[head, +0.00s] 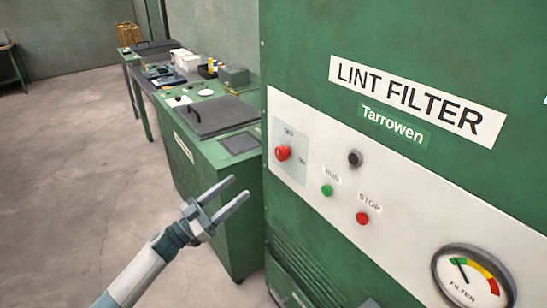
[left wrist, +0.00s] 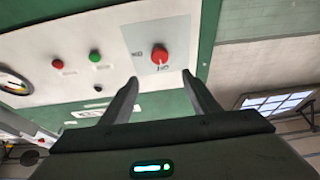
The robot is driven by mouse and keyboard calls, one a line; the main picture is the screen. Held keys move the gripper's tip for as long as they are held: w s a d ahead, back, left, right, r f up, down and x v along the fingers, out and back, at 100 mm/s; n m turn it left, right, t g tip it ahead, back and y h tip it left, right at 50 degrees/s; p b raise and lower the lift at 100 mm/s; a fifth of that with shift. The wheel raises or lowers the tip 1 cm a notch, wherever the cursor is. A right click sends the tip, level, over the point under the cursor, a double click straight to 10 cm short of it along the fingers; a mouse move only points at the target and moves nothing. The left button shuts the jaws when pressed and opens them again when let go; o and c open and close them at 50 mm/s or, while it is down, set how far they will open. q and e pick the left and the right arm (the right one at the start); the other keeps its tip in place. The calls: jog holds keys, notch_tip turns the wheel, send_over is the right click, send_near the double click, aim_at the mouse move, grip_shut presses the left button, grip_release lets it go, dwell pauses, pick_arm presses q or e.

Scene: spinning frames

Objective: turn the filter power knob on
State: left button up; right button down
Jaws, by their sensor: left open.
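The red power knob (head: 283,153) sits on a pale plate marked OFF and ON at the left of the white panel of the lint filter machine (head: 420,45). Its pointer direction is too small to tell. In the left wrist view the knob (left wrist: 160,55) shows ahead, between the two fingertips and apart from them. My left gripper (head: 233,190) is open and empty, to the left of the knob and lower in the head view. Its fingers also show in the left wrist view (left wrist: 161,80). My right gripper is not in view.
A green RUN button (head: 327,190), a red STOP button (head: 362,218), a black knob (head: 355,158) and a filter gauge (head: 473,278) share the panel. A green bench (head: 222,165) stands left of the machine. The floor (head: 75,190) at left is clear.

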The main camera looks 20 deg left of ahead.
aim_at(278, 155)
pick_arm(q)
jog(key=p+x, duration=0.4)
jog(key=x, duration=0.9)
jog(key=shift+w+d+r, duration=0.15)
jog(key=shift+w, duration=0.15)
jog(key=shift+w+d+r, duration=0.2)
jog(key=shift+w+d, duration=0.25)
jog(key=shift+w, duration=0.1)
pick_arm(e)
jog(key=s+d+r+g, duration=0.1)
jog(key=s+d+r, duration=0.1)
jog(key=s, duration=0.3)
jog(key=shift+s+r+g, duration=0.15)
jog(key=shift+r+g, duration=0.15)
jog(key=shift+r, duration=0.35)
pick_arm(q)
jog(key=c, duration=1)
